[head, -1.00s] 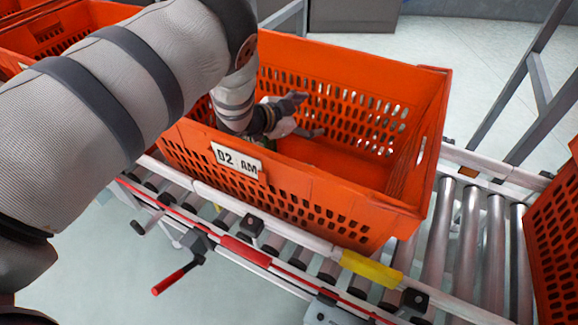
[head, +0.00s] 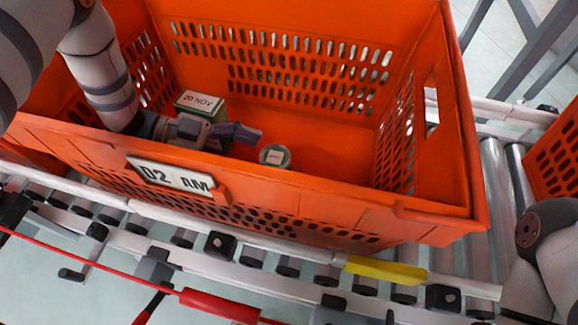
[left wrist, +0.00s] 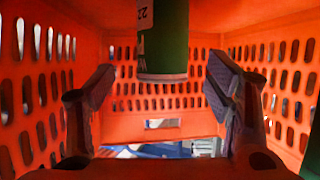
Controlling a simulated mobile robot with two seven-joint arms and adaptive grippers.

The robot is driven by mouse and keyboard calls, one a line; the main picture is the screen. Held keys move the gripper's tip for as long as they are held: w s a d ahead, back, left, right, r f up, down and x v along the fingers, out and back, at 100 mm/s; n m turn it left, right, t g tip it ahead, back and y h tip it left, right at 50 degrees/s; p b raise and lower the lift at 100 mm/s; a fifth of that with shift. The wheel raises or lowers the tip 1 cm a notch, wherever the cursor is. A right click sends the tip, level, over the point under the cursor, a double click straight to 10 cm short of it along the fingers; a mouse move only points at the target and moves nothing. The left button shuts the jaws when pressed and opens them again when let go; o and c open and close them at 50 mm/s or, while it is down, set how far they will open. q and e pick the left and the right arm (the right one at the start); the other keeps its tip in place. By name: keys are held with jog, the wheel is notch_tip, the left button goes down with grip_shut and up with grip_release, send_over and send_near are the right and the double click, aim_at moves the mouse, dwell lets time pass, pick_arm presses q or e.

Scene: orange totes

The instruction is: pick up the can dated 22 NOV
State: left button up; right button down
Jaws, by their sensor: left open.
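A green can (left wrist: 163,45) with a white label showing "22" hangs into the left wrist view from the top, ahead of my fingers and between their lines. The rest of its label is cut off. In the head view a can with a pale round top (head: 275,156) stands on the tote floor, just right of my left gripper (head: 245,135); its date is not readable there. My left gripper is open and empty inside the tote, its spread fingers also showing in the left wrist view (left wrist: 161,88). My right gripper is out of view.
A green item labelled "20 NOV" (head: 200,101) is behind my left gripper. Another orange tote (head: 558,150) is at right. The tote's right floor is clear.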

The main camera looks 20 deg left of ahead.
aim_at(276, 164)
pick_arm(q)
jog(key=x, duration=0.6)
jog(key=shift+w+d+b, duration=0.15)
jog(key=shift+w+b, duration=0.05)
jog(key=shift+b, duration=0.2)
jog(key=c, duration=1.6)
